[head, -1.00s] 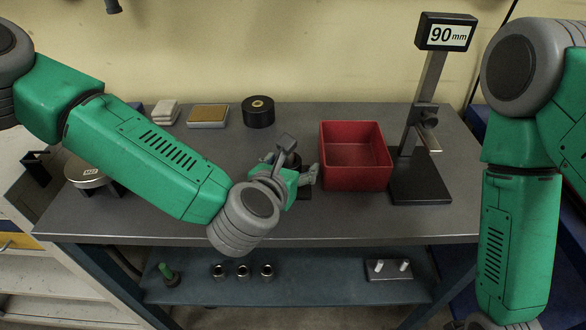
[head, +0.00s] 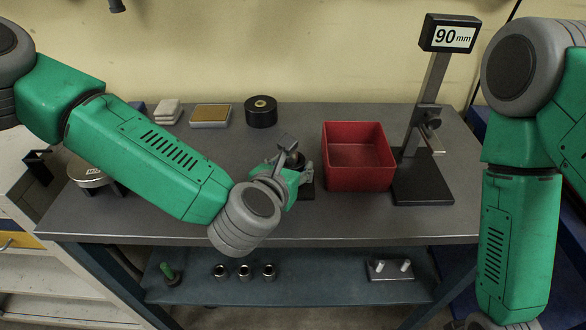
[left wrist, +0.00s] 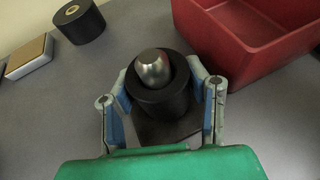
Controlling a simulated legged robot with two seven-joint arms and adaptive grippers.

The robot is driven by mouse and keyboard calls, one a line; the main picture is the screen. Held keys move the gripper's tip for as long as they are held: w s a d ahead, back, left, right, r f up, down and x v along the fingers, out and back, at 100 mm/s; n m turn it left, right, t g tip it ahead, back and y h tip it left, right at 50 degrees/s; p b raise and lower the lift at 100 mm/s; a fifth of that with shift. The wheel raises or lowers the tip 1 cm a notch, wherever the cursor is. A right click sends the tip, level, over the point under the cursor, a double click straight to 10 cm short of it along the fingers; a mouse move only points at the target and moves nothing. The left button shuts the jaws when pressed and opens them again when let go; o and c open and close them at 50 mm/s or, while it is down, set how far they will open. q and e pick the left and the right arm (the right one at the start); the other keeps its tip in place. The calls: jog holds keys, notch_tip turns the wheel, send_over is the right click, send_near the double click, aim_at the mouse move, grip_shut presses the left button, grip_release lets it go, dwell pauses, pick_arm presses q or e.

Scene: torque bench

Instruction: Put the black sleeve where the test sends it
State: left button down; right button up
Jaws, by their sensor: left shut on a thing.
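The black sleeve (left wrist: 162,101) stands upright in the left wrist view, with a rounded steel knob (left wrist: 152,68) showing at its top opening. It stands over a dark flat base (left wrist: 165,132); whether it touches the base is hidden. My left gripper (left wrist: 166,84) is shut on the sleeve, one finger on each side. In the head view my left gripper (head: 299,166) is left of the red bin, and the sleeve is mostly hidden by it. My right arm hangs at the right, its gripper out of view.
The red bin (head: 358,181) is close to the right. A stand with a display (head: 449,36) reading 90 mm is beyond it. A black roll (head: 261,114), a tan-topped block (head: 210,115) and a round scale-like device (head: 92,175) are on the bench.

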pick_arm(q)
jog(key=shift+w+r+p, duration=0.1)
jog(key=shift+r+p, duration=3.85)
jog(key=shift+r, duration=1.6)
